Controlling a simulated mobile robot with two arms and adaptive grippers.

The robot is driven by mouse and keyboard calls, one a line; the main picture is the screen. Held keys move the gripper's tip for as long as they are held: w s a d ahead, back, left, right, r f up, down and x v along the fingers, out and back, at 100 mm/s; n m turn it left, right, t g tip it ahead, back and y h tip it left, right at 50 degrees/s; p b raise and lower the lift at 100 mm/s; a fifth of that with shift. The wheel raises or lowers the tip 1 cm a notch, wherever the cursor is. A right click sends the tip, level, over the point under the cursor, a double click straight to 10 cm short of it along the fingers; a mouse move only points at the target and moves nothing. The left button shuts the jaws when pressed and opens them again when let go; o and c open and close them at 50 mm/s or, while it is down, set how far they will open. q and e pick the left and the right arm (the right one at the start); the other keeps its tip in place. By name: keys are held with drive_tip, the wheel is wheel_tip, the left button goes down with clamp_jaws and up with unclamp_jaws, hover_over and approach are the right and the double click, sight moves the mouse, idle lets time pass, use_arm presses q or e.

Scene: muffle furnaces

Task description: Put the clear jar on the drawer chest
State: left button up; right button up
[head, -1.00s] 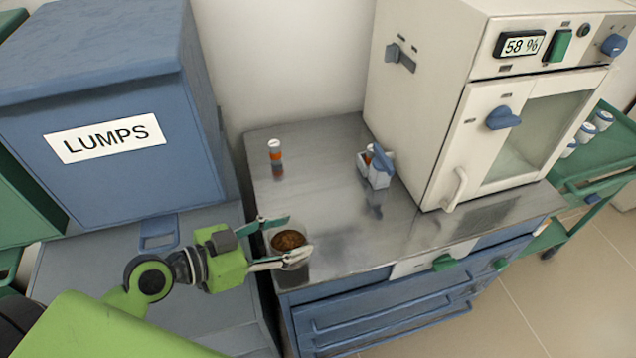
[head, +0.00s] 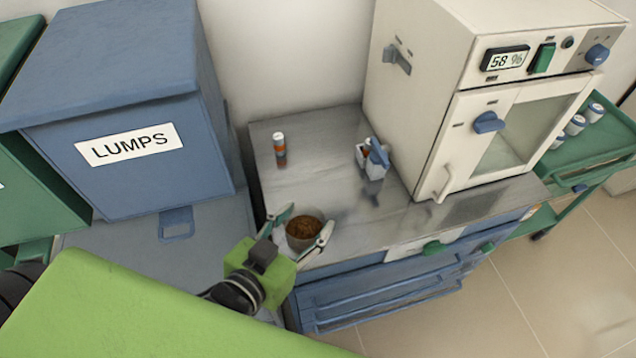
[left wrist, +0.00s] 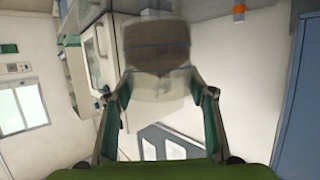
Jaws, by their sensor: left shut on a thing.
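The clear jar (head: 304,236) holds brown contents and is upright in the head view, by the front left corner of the drawer chest. My left gripper (head: 308,226) is shut on it, one finger on each side. In the left wrist view the see-through jar (left wrist: 158,82) is between the fingers of my left gripper (left wrist: 160,88). The drawer chest (head: 310,185) has a grey metal top and blue drawers. I cannot tell whether the jar's base touches the top. My right gripper is not in view.
A small orange-and-white vial (head: 280,147) stands at the back left of the top. A small white-and-blue container (head: 372,160) stands beside the white furnace (head: 430,110). The middle of the top is clear. A blue LUMPS bin (head: 125,180) stands at left, a green cart (head: 590,160) at right.

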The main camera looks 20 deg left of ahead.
sight(310, 212)
use_arm(q)
drive_tip(key=w+b, duration=0.1)
drive_tip(key=w+f, duration=0.1)
drive_tip(key=shift+w+a+f+b, duration=0.15)
drive_tip(key=shift+w+f+b, duration=0.05)
drive_tip(key=shift+w+b, duration=0.2)
drive_tip(key=w+f, duration=0.3)
drive_tip(key=w+f+p, duration=0.1)
drive_tip(key=w+f, duration=0.3)
drive_tip(key=w+a+f+p, duration=0.1)
drive_tip(key=w+f, duration=0.2)
drive_tip(key=shift+w+f, duration=0.2)
drive_tip(key=shift+w, duration=0.15)
drive_tip(key=shift+f, duration=0.5)
drive_tip(key=o, duration=1.3)
drive_tip(key=shift+f, duration=0.1)
drive_tip(key=shift+o, duration=0.2)
drive_tip(key=shift+s, duration=0.15)
